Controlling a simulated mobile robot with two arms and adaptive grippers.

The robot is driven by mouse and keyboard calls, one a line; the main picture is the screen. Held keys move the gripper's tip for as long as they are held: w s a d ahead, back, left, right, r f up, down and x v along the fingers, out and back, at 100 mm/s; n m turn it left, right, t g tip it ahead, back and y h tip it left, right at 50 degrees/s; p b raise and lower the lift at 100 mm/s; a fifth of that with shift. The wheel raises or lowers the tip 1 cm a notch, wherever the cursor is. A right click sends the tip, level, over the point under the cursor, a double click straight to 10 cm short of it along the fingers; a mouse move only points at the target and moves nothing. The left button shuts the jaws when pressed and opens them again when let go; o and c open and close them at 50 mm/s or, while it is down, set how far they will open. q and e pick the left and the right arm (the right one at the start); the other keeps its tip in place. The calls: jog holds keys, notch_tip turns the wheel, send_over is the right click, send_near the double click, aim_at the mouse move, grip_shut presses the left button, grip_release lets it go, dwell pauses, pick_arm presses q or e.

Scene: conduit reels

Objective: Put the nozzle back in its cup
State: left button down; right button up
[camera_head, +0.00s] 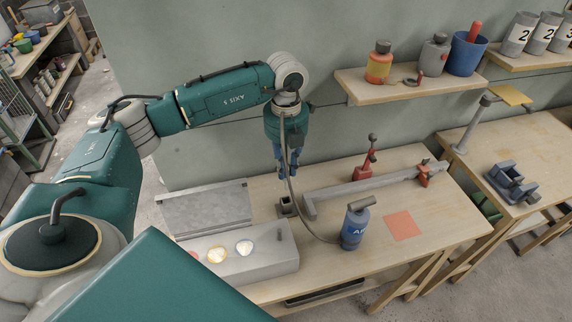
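My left gripper (286,172) points down over the worktable, shut on the nozzle. The nozzle is thin and mostly hidden by the fingers and the hose. The grey hose (291,190) rises past the gripper to my wrist and hangs down to the blue canister (353,229), which stands upright on the table. The small dark square cup (287,207) stands on the table below the gripper. The nozzle seems to be above the cup; I cannot tell whether its tip is exactly in line. My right gripper is out of view.
A grey box with several round lights (270,258) stands in front of the cup, a sloped grey panel (214,211) to its left. A long grey rail (365,187) with red fittings lies behind the canister. A red square (402,226) marks bare table at the right. A shelf (420,88) hangs behind.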

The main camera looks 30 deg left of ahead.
aim_at(286, 188)
pick_arm(q)
jog(key=shift+f+m+b, duration=0.4)
jog(key=shift+f+b, duration=0.8)
jog(key=shift+f, duration=0.65)
jog(key=shift+f+b, duration=1.95)
jog(key=shift+f, duration=0.75)
jog(key=shift+f, duration=0.15)
jog(key=c, duration=1.6)
grip_release()
jog(key=shift+o, duration=0.2)
